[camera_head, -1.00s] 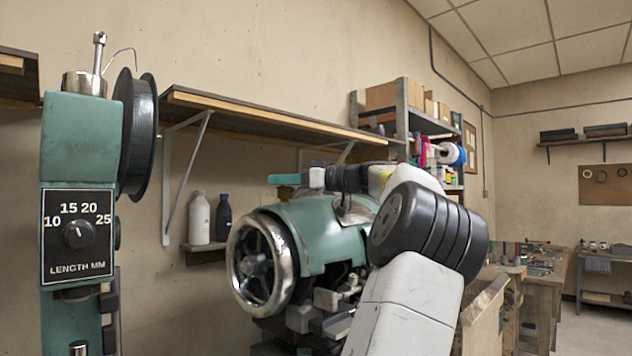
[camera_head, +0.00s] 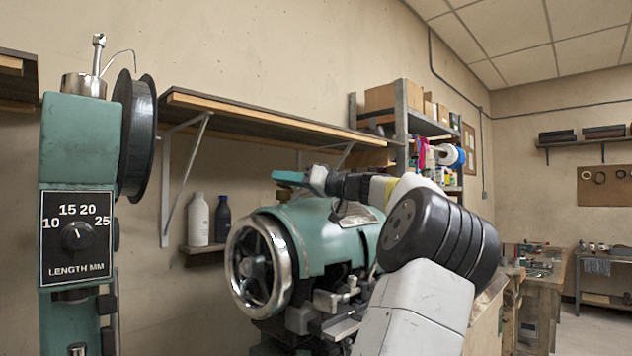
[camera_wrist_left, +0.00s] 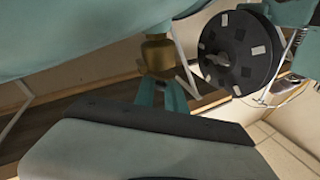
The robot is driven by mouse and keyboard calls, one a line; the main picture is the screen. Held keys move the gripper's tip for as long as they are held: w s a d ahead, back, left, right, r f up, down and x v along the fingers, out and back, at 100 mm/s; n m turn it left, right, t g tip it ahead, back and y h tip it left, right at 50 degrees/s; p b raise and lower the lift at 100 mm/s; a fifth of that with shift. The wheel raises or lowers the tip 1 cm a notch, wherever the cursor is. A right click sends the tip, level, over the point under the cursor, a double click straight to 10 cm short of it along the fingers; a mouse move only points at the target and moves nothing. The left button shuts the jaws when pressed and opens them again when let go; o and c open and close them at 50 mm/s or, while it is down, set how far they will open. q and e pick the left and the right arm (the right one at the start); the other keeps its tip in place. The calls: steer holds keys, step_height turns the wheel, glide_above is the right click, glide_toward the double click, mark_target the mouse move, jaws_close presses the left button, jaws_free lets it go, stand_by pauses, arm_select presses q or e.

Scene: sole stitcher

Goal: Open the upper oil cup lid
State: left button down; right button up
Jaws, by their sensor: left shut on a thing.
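My left gripper (camera_head: 290,178) has teal fingers and is just above the top of the green stitcher body (camera_head: 325,230) in the head view. In the left wrist view its fingers (camera_wrist_left: 160,92) reach a brass cup-shaped part (camera_wrist_left: 158,54) at the green machine body (camera_wrist_left: 80,35). They are shut on this brass part, which looks like the oil cup lid. Where the lid meets the cup is not clear, and the fingertips partly hide it. In the head view the brass part is too small to make out well. My right gripper is not in view.
A chrome handwheel (camera_head: 258,265) is on the machine's front. A green column with a length dial (camera_head: 77,235) and a black spool (camera_head: 137,135) stands at left. A wall shelf (camera_head: 260,118) runs behind. Two bottles (camera_head: 199,220) stand on a small ledge.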

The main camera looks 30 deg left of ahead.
arm_select(q)
steer(key=shift+w+d+r+m+t+y, duration=0.1)
steer(key=shift+w+m+t+y, duration=0.15)
steer(key=shift+m, duration=0.6)
steer(key=shift+w+r+m+t+y, duration=0.15)
steer(key=shift+m+y, duration=0.2)
steer(key=shift+m, duration=0.5)
steer(key=c, duration=1.4)
jaws_free()
steer(key=shift+v, duration=3.95)
